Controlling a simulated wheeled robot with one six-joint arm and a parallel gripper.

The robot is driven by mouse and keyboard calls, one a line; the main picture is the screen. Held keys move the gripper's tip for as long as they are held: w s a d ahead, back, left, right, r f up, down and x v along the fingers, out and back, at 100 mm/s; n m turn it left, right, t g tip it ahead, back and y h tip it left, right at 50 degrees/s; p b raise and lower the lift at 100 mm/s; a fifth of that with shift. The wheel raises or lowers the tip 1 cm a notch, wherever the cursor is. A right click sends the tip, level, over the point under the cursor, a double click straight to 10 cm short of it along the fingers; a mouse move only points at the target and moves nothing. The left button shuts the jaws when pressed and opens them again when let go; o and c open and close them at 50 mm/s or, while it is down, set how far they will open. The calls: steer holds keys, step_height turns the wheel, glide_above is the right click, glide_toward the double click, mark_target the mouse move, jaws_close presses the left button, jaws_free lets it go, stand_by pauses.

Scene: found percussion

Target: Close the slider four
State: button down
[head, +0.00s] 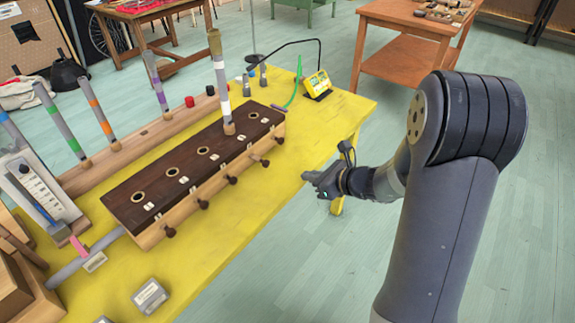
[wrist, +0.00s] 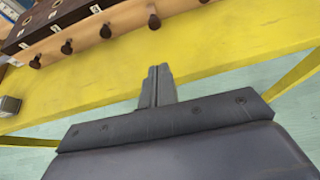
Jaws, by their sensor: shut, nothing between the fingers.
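A long wooden box (head: 150,235) with a dark top stands on the yellow table. Its front side carries a row of dark slider knobs, among them a near one (head: 169,231), a middle one (head: 231,180) and the far ones (head: 264,162). The knobs also show in the wrist view (wrist: 105,31), standing out on short stems.
A grey upright tube (head: 220,85) stands in a hole near the box's far end. Several banded tubes (head: 100,115) stand on a rail behind. A yellow device (head: 317,84) sits at the far table end. The yellow tabletop (head: 255,205) between knobs and gripper is clear.

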mark_target(266, 161)
steer(key=x, duration=0.9)
steer(key=shift+w+a+f, duration=0.1)
steer(key=shift+w+a, duration=0.05)
steer(key=shift+a, duration=0.3)
steer(key=shift+w+a+p, duration=0.45)
steer(key=shift+w+a, duration=0.3)
steer(key=shift+a, duration=0.1)
steer(key=shift+w+a, duration=0.4)
steer(key=shift+a, duration=0.05)
steer(key=w+a, duration=0.2)
steer(key=shift+a+b, duration=0.4)
steer(key=shift+w+r, duration=0.1)
steer(key=shift+r, duration=0.2)
